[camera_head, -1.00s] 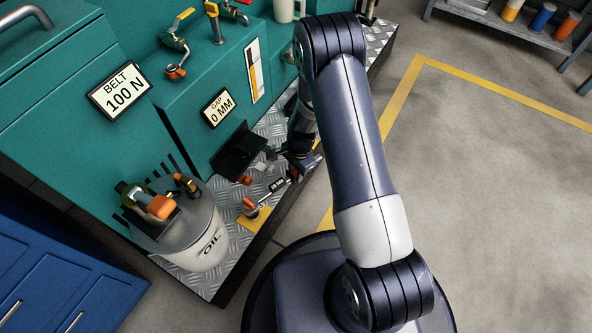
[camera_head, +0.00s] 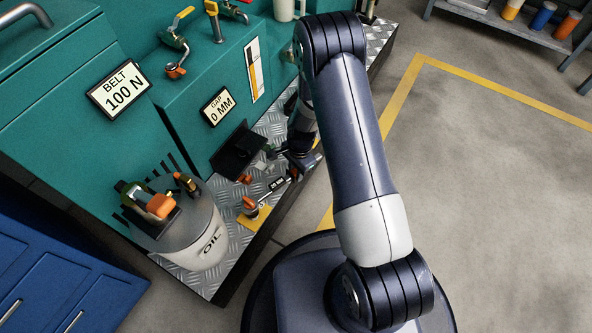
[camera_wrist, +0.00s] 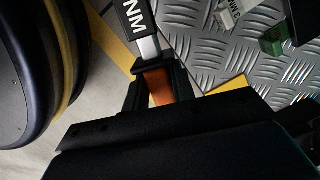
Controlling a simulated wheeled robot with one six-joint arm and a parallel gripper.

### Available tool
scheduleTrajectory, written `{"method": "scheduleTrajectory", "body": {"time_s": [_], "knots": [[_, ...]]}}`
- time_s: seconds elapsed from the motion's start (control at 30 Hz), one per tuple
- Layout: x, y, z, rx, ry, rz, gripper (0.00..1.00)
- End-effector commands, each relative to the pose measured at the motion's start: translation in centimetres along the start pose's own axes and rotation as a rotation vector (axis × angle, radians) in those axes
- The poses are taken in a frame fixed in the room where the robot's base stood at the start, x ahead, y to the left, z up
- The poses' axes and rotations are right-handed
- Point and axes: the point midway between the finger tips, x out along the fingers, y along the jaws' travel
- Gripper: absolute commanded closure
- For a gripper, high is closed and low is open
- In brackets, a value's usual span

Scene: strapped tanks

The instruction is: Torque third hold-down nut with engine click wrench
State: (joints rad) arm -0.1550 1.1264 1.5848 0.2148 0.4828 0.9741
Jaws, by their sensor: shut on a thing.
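The click wrench (camera_head: 274,187) lies low over the tread-plate deck, its label facing up. Its far end is at an orange piece (camera_head: 250,204) by a yellow patch on the deck. I cannot make out a nut under the wrench head. My gripper (camera_head: 299,168) is shut on the wrench's handle end, partly hidden by my arm in the head view. In the wrist view, my gripper's fingers (camera_wrist: 158,90) close around the orange grip (camera_wrist: 159,86) of the wrench; its black label reads NM (camera_wrist: 136,18). The wrench head is out of that view.
A white OIL drum (camera_head: 196,236) with tools on top stands left of the wrench. A dark box (camera_head: 240,152) and teal machine housing (camera_head: 190,105) stand behind. A blue cabinet (camera_head: 60,275) is at lower left.

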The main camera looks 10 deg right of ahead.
Motion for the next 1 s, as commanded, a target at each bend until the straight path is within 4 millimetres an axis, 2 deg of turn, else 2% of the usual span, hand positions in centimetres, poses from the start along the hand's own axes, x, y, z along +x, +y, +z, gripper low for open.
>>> {"method": "scheduleTrajectory", "body": {"time_s": [0.6,1.0], "knots": [[0.0,-0.02,0.0,0.0,0.0,0.0,1.0],[0.92,-0.02,-0.11,0.0,0.0,0.0,1.0]]}}
